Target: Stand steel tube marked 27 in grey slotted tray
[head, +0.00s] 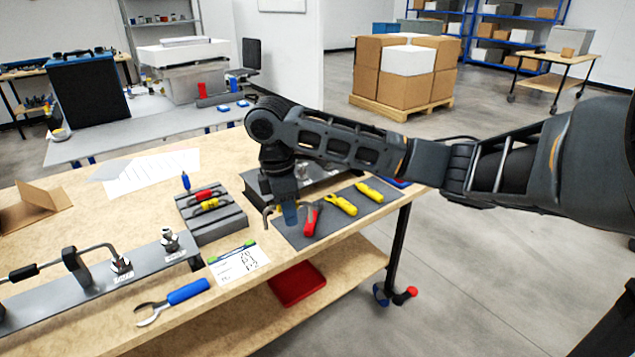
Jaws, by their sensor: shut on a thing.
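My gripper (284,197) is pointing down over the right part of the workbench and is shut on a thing. A short bent steel tube (267,216) shows at the left of its fingertips and looks like the held piece; no number can be read on it. The fingers hide much of the grip, and I cannot tell whether the tube touches what is below. The grey slotted tray (222,231) is left of my gripper. A red piece (204,194) and a yellow piece (210,204) are on it, and a blue piece (186,182) stands upright at its back left corner.
A dark mat right of the gripper holds a red-handled tool (311,220) and yellow tools (341,204). A dark box (318,178) is behind the gripper. A label card (239,264), blue-handled pliers (178,299) and a metal rail with fittings (95,287) lie in front and left.

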